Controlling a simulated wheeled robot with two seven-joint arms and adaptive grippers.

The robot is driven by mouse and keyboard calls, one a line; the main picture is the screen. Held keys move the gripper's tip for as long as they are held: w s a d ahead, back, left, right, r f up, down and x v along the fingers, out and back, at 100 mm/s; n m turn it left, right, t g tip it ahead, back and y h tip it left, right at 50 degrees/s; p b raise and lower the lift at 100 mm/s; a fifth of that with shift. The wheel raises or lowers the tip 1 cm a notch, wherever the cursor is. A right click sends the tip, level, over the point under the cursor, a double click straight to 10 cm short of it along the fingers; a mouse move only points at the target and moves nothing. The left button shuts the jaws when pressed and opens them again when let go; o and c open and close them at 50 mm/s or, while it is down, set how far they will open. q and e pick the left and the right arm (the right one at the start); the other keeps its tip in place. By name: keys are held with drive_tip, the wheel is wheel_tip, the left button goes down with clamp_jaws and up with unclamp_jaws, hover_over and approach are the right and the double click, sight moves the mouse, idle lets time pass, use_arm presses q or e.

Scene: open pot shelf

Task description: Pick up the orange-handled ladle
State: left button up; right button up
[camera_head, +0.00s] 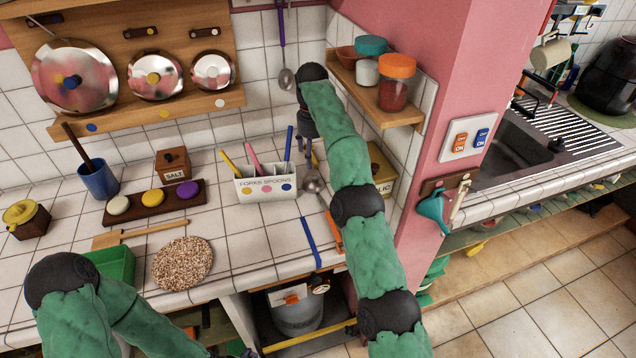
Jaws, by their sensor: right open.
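The orange-handled ladle lies on the tiled counter, with its round metal bowl (313,182) to the right of the white utensil holder. Its orange handle (333,228) runs toward the counter's front edge and is partly hidden behind my right arm. My right arm reaches up over the counter and bends down at the wrist. My right gripper (309,160) points down, open, just above the ladle's bowl in the picture; I cannot tell whether it touches. My left arm is at the bottom left, and its gripper is not in view.
The white fork and spoon holder (265,186) stands close left of my right gripper. A purple-handled ladle (284,45) hangs on the wall above. A wall shelf (372,98) with jars and a pink pillar (440,110) bound the right side. A blue strip (310,243) lies near the front edge.

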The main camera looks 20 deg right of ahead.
drive_tip(key=b, duration=0.5)
hover_over(313, 179)
drive_tip(key=f, duration=0.5)
drive_tip(key=shift+w+f, duration=0.15)
drive_tip(key=shift+w, duration=0.05)
drive_tip(key=shift+s+f+b, duration=0.15)
drive_tip(key=shift+f+b, duration=1.5)
drive_tip(key=shift+f, duration=0.55)
drive_tip(key=shift+d+f, duration=0.1)
drive_tip(key=shift+f, duration=0.4)
drive_tip(key=c, duration=1)
